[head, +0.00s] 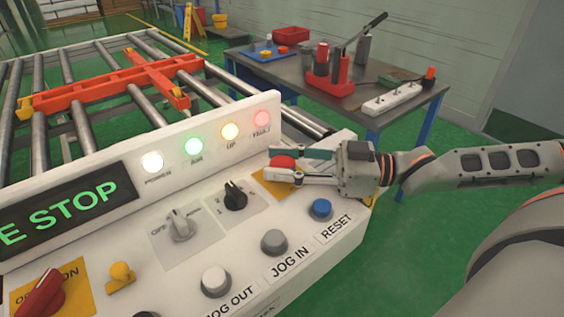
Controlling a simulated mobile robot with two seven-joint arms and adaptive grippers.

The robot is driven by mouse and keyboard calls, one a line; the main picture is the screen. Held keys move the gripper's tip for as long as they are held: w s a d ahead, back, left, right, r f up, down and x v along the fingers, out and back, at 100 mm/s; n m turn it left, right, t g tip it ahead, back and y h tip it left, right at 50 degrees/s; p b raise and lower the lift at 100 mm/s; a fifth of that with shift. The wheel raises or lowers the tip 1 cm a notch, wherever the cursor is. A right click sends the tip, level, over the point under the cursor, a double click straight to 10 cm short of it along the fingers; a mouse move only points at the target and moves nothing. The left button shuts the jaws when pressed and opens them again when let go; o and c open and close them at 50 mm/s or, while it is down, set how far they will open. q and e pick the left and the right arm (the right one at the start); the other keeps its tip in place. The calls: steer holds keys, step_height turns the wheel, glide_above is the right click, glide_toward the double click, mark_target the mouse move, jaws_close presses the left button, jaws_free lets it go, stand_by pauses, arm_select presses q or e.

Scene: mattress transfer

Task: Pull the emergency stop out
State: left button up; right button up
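The emergency stop is a red mushroom button (283,162) on a yellow plate at the right end of the sloped white control panel (333,253). My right gripper (270,164) comes in from the right with one finger on each side of the red button. The fingers stand close against it and look shut on it; they hide part of its edge and of the plate. The panel display (67,213) shows green text ending in "E STOP". My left gripper is not in view.
A blue RESET button (320,209), a black selector (234,196) and a grey JOG IN button (274,242) sit near the gripper. Lit lamps line the raised panel edge behind. A roller conveyor (90,70) lies beyond, and a metal table (385,113) stands behind right.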

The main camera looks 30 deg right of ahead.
mark_target(282, 161)
jaws_close()
steer(key=shift+r+p, duration=0.5)
steer(key=shift+r, duration=0.55)
steer(key=o, duration=0.7)
jaws_free()
steer(key=shift+f, duration=0.1)
steer(key=shift+a+r, duration=0.1)
steer(key=shift+r, duration=1.4)
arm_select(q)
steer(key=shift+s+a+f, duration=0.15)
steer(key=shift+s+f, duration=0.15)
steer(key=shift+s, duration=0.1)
arm_select(e)
step_height(282, 161, up, 7)
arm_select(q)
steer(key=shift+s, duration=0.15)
arm_select(e)
steer(key=shift+s, duration=0.1)
